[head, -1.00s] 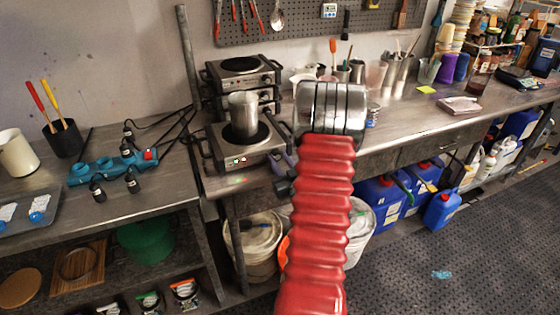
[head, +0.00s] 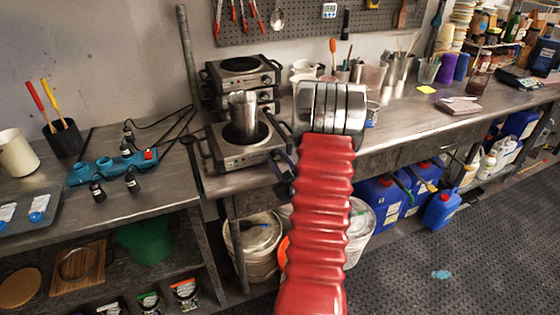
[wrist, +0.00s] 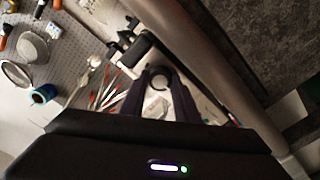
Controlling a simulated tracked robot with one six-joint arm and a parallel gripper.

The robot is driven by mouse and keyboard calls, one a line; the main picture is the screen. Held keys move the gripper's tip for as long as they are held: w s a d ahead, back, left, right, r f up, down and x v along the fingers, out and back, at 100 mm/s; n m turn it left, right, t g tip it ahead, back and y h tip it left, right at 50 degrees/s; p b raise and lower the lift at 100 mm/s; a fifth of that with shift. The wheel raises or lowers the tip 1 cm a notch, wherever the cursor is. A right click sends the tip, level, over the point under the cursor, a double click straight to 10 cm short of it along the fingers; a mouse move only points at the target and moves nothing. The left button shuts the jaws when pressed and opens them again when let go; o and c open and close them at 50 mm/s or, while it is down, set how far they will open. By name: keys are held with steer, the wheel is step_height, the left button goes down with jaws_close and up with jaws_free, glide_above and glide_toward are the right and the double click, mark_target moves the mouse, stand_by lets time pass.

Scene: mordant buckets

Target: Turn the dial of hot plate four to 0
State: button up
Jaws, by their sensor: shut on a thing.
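The front hot plate (head: 232,158) stands on the metal bench in the head view, with a metal beaker (head: 244,116) on it. No number is readable on it. My gripper (head: 284,163) is at its front right corner, partly behind my red arm. In the wrist view my gripper's dark fingers (wrist: 160,74) close around a small round thing (wrist: 160,82), which seems to be a dial. Its marks and pointer cannot be read. In the head view the gripped part is hidden by the fingers.
Other hot plates are stacked behind, the top one (head: 240,65) bare. A blue power strip (head: 105,168) with cables lies on the lower left table. Containers crowd the bench right of the stack. The floor (head: 460,240) at right is mostly clear.

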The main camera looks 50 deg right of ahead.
steer(key=shift+a, duration=0.1)
steer(key=o, duration=1)
steer(key=shift+o, duration=0.2)
steer(key=v, duration=1.3)
steer(key=shift+s+a, duration=0.15)
steer(key=shift+s, duration=0.2)
steer(key=shift+f, duration=0.15)
